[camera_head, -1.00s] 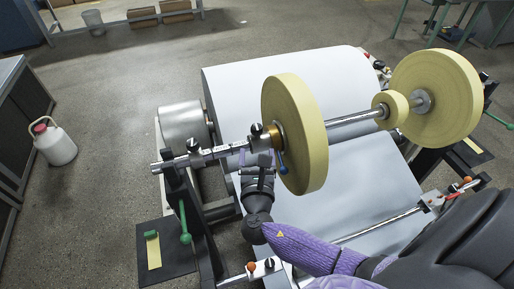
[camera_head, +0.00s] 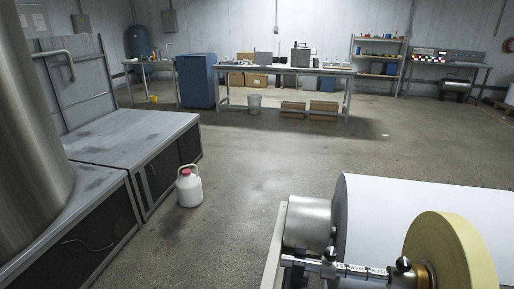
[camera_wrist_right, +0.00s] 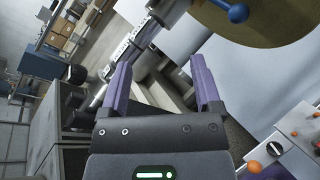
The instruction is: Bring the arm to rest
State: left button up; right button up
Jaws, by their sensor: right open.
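My right gripper (camera_wrist_right: 158,95) is open in the right wrist view, with its two purple fingers spread apart. The marked metal shaft (camera_wrist_right: 125,52) shows beyond the fingers, and I see nothing held between them. The head view shows neither gripper. The same shaft (camera_head: 345,268) is in the head view at the lower right, running into the yellow roll (camera_head: 445,255). The large white paper roll (camera_head: 400,205) lies behind it.
A metal cylinder (camera_head: 308,222) sits at the left end of the machine. A white jug with a red cap (camera_head: 188,188) stands on the floor beside dark cabinets (camera_head: 165,165). A workbench (camera_head: 285,70) and a blue cabinet (camera_head: 197,82) stand at the back. The middle floor is open.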

jog(key=s+a+f+m+g+y, duration=0.1)
jog(key=s+a+m+g+y, duration=0.35)
jog(key=s+m, duration=0.45)
jog(key=s+a+m+g+y, duration=0.5)
jog(key=s+m, duration=0.3)
jog(key=m, duration=0.3)
notch_tip(320, 180, down, 22)
jog(key=s+b, duration=0.2)
jog(key=b, duration=0.1)
pick_arm(q)
jog(key=f+b, duration=0.1)
jog(key=f, duration=0.1)
jog(key=f+b, duration=0.1)
jog(key=f, duration=0.1)
jog(key=f+b, duration=0.1)
jog(key=f, duration=0.1)
jog(key=shift+s+a, duration=0.3)
jog(key=shift+a, duration=0.1)
pick_arm(e)
jog(key=s+d+f+g, duration=0.1)
jog(key=s+d+f, duration=0.2)
jog(key=s+f, duration=1)
jog(key=shift+s+d, duration=0.25)
